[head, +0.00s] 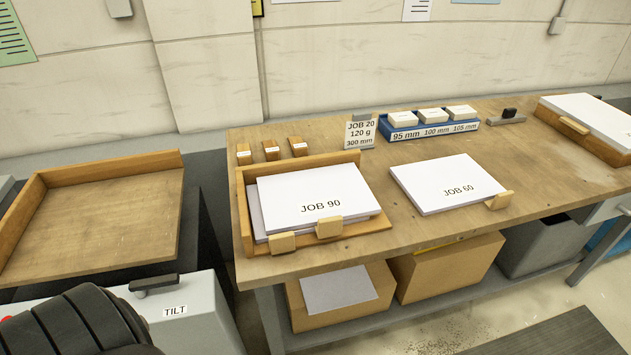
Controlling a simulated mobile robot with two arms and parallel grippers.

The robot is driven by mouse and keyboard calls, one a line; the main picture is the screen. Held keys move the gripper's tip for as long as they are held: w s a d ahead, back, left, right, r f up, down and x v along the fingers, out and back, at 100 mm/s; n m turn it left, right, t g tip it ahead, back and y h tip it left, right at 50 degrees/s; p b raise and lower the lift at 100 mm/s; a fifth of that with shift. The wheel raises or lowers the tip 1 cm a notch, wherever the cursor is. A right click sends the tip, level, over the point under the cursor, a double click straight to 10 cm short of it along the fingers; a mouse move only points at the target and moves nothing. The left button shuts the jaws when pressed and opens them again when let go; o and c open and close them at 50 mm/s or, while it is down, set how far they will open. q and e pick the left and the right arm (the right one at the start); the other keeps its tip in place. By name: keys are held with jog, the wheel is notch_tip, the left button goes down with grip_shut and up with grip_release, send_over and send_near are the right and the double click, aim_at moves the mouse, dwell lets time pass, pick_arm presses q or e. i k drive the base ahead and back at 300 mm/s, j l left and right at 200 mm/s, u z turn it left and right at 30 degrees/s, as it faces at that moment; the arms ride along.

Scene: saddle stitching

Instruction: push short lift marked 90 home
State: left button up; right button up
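The white paper lift marked JOB 90 (318,187) lies on a greyish lower stack (258,222) in a wooden tray (243,215) with raised left and back walls. The top lift sits shifted to the right of the lower stack's left edge, apart from the left wall. Its back edge is close to the back wall; I cannot tell if they touch. Two small wooden blocks, one left (283,242) and one right (329,227), are at the front edge of the stack. Neither gripper is in view.
A white stack marked JOB 60 (440,180) lies to the right with a wooden block (499,200) at its corner. Behind are a JOB 20 card (360,134) and a blue tray (430,131). An empty wooden tray (105,215) with a TILT unit (190,300) stands left.

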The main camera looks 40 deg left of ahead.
aim_at(321, 199)
jog(key=u, duration=0.55)
jog(key=i+l+u, duration=0.1)
jog(key=l+u, duration=0.9)
jog(key=l, duration=0.4)
jog(key=k+l+u, duration=0.1)
jog(key=l, duration=0.3)
jog(key=k+l, duration=0.1)
jog(key=l, duration=0.3)
jog(key=u, duration=0.05)
